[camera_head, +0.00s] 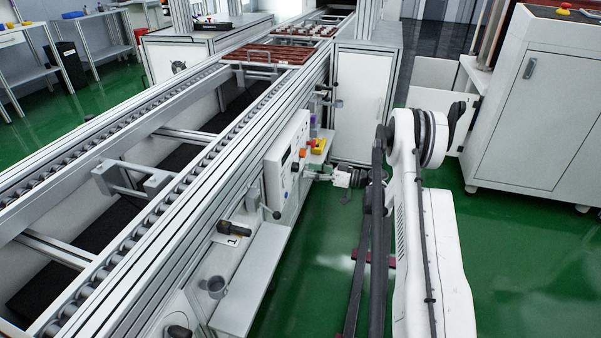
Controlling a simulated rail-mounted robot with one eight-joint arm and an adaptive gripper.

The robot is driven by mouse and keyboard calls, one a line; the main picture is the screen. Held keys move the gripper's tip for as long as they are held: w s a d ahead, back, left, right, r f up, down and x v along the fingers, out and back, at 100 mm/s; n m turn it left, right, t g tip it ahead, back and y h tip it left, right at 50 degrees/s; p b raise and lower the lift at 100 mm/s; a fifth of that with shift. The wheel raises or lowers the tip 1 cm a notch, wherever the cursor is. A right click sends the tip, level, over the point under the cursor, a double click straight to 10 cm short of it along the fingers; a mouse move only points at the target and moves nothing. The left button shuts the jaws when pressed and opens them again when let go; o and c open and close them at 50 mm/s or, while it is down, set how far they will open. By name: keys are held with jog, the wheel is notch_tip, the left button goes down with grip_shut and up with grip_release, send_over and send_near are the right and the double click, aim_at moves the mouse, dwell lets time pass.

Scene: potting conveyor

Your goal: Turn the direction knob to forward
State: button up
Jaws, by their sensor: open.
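A white control box (277,172) is mounted on the near side of the conveyor frame. It carries a dark display, small controls, an orange-red part (302,153) and a yellow housing with a red button (318,146) at its far end. My gripper (309,175) is at the box's front face, with its fingertips pointing left toward it. The jaws are open. The direction knob cannot be made out; it is too small or hidden by the fingers. I cannot tell whether the fingertips touch anything.
The roller conveyor (215,135) runs from lower left to the back, with a brown tray (268,54) on it. A black handle (235,229) and a grey cup-like holder (215,287) stick out nearer. A white cabinet (540,100) stands right. Green floor (500,240) is clear there.

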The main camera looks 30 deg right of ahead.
aim_at(298, 168)
jog(key=shift+b+x, duration=0.45)
jog(key=shift+x, duration=1.8)
jog(key=c, duration=1.1)
jog(key=shift+c, duration=0.2)
